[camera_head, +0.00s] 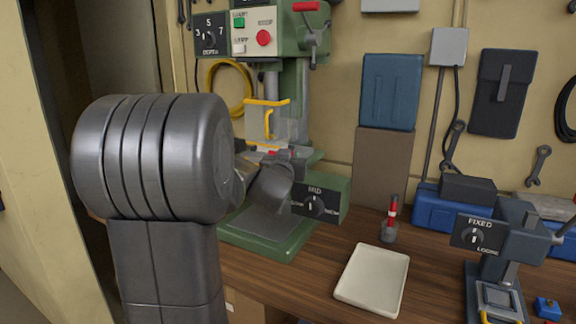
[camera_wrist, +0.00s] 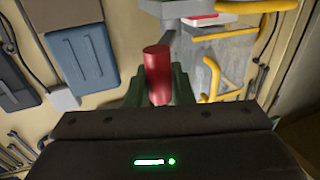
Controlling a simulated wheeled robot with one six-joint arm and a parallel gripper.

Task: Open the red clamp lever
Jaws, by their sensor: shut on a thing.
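The red clamp lever's grip (camera_wrist: 157,70) stands up between my fingers in the wrist view. My gripper (camera_wrist: 158,92) is shut on it, with a dark green finger on either side. In the head view my arm reaches to the table of the green drill press (camera_head: 270,232), and my wrist covers much of that area. A small patch of red shows there beside the clear guard, too small to tell what it belongs to.
The clear guard with yellow edges (camera_head: 267,122) hangs close to my gripper; it also shows in the wrist view (camera_wrist: 228,62). A cream tray (camera_head: 372,280), a red-topped bottle (camera_head: 390,222) and a grey fixture (camera_head: 497,265) stand to the right on the bench.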

